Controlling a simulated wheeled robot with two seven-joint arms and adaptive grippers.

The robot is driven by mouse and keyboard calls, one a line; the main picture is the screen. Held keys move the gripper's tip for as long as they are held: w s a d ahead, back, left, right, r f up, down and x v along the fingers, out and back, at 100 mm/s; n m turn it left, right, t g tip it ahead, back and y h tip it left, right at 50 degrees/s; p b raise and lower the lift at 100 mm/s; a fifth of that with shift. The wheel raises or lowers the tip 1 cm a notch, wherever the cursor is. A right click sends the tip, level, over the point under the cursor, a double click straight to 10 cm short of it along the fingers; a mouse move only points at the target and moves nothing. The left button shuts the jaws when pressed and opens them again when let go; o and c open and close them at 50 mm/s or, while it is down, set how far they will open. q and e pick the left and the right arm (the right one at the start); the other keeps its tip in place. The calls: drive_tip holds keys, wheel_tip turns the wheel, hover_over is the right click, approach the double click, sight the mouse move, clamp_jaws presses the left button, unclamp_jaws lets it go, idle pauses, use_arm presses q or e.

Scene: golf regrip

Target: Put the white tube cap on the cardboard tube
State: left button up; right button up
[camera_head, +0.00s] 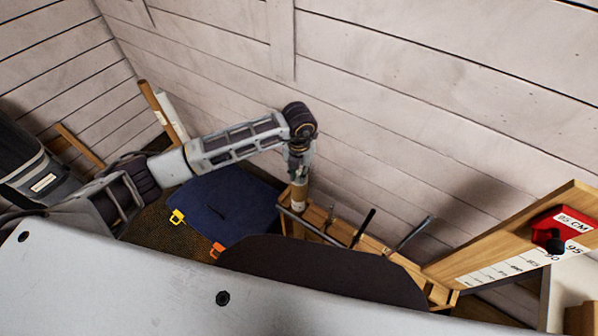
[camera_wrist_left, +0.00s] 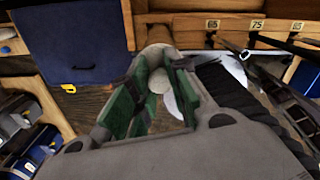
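A tan cardboard tube (camera_head: 299,194) stands upright at the left end of the wooden rack, close to the plank wall. My left gripper (camera_head: 301,168) points down at its upper end. In the left wrist view the green-padded fingers of my left gripper (camera_wrist_left: 163,72) are on either side of a small pale round shape (camera_wrist_left: 158,81), which may be the white cap. A tan round form, probably the tube (camera_wrist_left: 156,38), shows just past the fingertips. Whether the fingers press on anything is unclear. My right gripper is not in view.
The wooden rack (camera_head: 374,253) holds several dark shafts right of the tube. A wooden ruler board (camera_head: 515,250) with a red block (camera_head: 563,228) stands at right. A brown stick (camera_head: 155,108) leans at left.

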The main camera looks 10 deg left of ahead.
use_arm(q)
drive_tip(key=o, duration=0.5)
drive_tip(key=shift+c, duration=0.2)
wheel_tip(320, 180, up, 12)
idle(0.6)
idle(0.9)
